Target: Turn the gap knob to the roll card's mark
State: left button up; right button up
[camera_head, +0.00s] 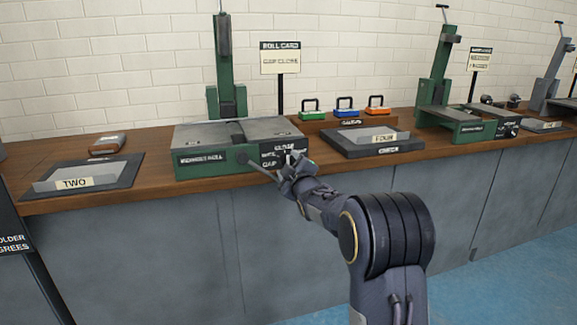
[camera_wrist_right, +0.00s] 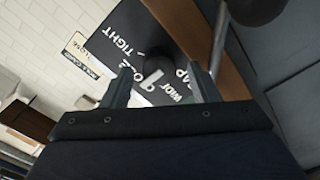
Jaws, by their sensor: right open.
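The green machine (camera_head: 205,160) stands on the bench with a dark dial plate on its front right. In the right wrist view the plate (camera_wrist_right: 135,28) carries white lettering; "TIGHT" is readable, and "WIDE" and "GAP" show partly. The dark round gap knob (camera_wrist_right: 152,66) has a white pointer mark and lies between my right fingers. My right gripper (camera_head: 290,162) is open around or just before the knob; contact cannot be told. The roll card (camera_head: 280,58) stands behind the machine; its line seems to read "GAP CLOSE". My left gripper is not in view.
A ball-ended lever (camera_head: 243,158) sticks out at the machine's front, close to my right gripper. A tray marked TWO (camera_head: 75,183) is at left, a tray marked FOUR (camera_head: 383,138) at right. Three coloured padlock-like pieces (camera_head: 345,105) sit behind. More machines stand farther right.

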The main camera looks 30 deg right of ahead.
jog(key=v, duration=0.7)
jog(key=shift+p, duration=0.35)
jog(key=shift+s, duration=0.1)
jog(key=s+a+f+m+g+y, duration=0.35)
jog(key=s+a, duration=0.35)
jog(key=s, duration=0.5)
jog(key=s+a+f+m+g+y, duration=0.2)
jog(key=s+a+f+m+g, duration=0.25)
jog(key=s, duration=0.85)
jog(key=s+a+f+m+g+y, duration=0.2)
jog(key=s+a+f+g, duration=0.25)
jog(key=s+a, duration=0.55)
notch_tip(320, 180, up, 29)
jog(key=s+d+p, duration=0.1)
jog(key=s+p, duration=0.2)
jog(key=p, duration=2.6)
jog(key=shift+d+f+p, duration=0.2)
jog(key=shift+d+p, duration=0.05)
jog(key=shift+p, duration=0.15)
